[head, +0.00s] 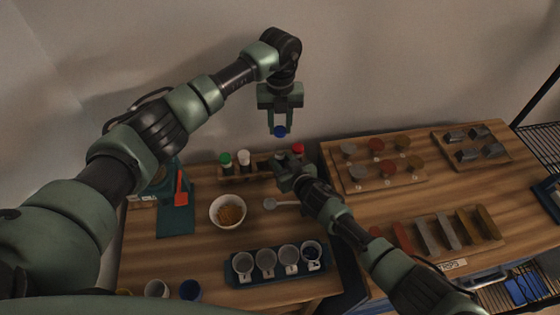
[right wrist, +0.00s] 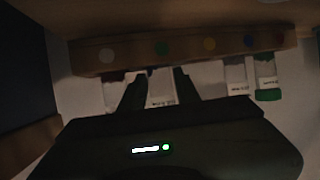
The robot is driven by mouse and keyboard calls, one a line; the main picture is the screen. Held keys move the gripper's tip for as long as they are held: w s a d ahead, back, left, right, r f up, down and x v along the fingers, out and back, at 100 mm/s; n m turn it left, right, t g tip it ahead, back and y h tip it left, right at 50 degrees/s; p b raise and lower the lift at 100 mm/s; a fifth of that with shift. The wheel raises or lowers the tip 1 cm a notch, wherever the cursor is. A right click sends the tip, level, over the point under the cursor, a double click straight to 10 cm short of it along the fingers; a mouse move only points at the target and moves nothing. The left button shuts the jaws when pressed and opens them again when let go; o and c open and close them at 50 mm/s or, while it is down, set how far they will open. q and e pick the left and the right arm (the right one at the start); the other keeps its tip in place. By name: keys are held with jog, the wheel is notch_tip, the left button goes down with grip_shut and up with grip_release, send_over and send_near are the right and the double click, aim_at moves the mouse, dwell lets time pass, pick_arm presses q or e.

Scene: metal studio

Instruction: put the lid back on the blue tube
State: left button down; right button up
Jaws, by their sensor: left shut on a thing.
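My left gripper (head: 281,122) is shut on the blue lid (head: 280,131) and holds it in the air above the rack. My right gripper (head: 285,167) is low at the tube rack, below the lid in the head view. In the right wrist view its two fingers (right wrist: 161,82) stand close on either side of a tube with a pale label (right wrist: 162,86), with no clear gap. This tube has no cap that I can see and is mostly hidden in the head view. The wooden rack (right wrist: 125,60) carries coloured dots.
Green-capped (head: 225,159), white-capped (head: 244,157) and red-capped (head: 298,149) tubes stand in the rack. A bowl of brown grains (head: 228,211), a spoon (head: 270,203) and a blue tray of cups (head: 240,279) lie in front. Wooden boards with samples (head: 378,181) fill the right table.

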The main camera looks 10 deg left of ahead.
grip_shut()
dwell(1.3)
